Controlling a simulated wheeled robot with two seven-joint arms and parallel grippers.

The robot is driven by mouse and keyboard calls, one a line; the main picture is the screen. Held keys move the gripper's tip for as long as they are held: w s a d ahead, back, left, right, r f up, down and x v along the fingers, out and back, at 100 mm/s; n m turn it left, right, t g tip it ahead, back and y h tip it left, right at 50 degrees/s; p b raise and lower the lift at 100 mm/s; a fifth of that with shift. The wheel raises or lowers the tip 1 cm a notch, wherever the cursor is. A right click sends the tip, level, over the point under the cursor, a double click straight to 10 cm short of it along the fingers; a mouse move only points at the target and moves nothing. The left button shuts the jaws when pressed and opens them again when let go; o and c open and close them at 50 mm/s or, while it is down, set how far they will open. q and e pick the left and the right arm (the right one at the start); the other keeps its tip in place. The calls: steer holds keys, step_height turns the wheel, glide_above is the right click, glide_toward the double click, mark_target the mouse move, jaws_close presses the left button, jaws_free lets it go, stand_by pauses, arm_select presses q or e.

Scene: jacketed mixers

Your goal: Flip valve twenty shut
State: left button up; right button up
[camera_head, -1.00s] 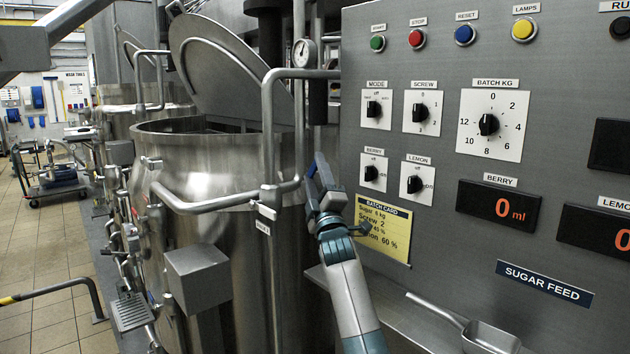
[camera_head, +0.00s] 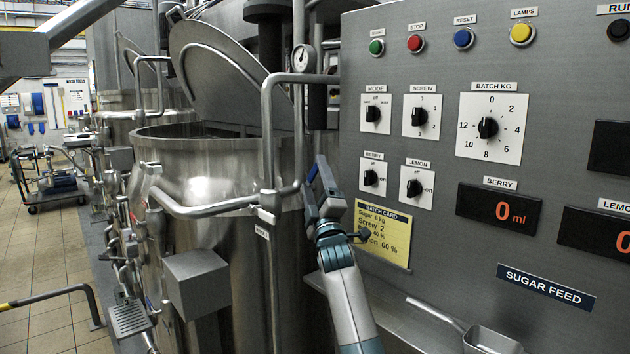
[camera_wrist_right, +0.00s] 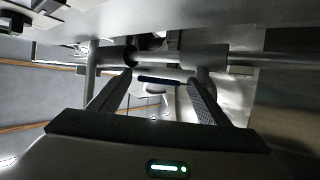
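My right gripper (camera_head: 321,178) is raised in front of the steel kettle's pipework, left of the control panel. In the right wrist view my right gripper (camera_wrist_right: 160,80) has its two fingers apart. A thin dark blue bar (camera_wrist_right: 158,80), which looks like a valve handle, lies across the gap between the fingertips. I cannot tell whether the fingers touch it. A grey pipe (camera_wrist_right: 228,57) runs crosswise just beyond it. A small tag (camera_head: 262,232) hangs on the pipework, too small to read, so I cannot confirm which valve is number twenty. My left gripper is not in view.
The control panel (camera_head: 425,60) with knobs and displays stands close on the right. A yellow batch card (camera_head: 385,240) is just behind my right wrist. The steel kettle (camera_head: 200,170) with raised lid (camera_head: 220,70) is left. A metal scoop (camera_head: 485,340) lies low right.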

steer(key=shift+s+d+f, duration=0.1)
steer(key=shift+s+f, duration=0.3)
steer(key=shift+s, duration=0.15)
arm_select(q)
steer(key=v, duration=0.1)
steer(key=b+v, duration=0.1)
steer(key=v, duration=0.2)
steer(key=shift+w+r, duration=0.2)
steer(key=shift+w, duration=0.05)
arm_select(e)
steer(key=v, duration=1.6)
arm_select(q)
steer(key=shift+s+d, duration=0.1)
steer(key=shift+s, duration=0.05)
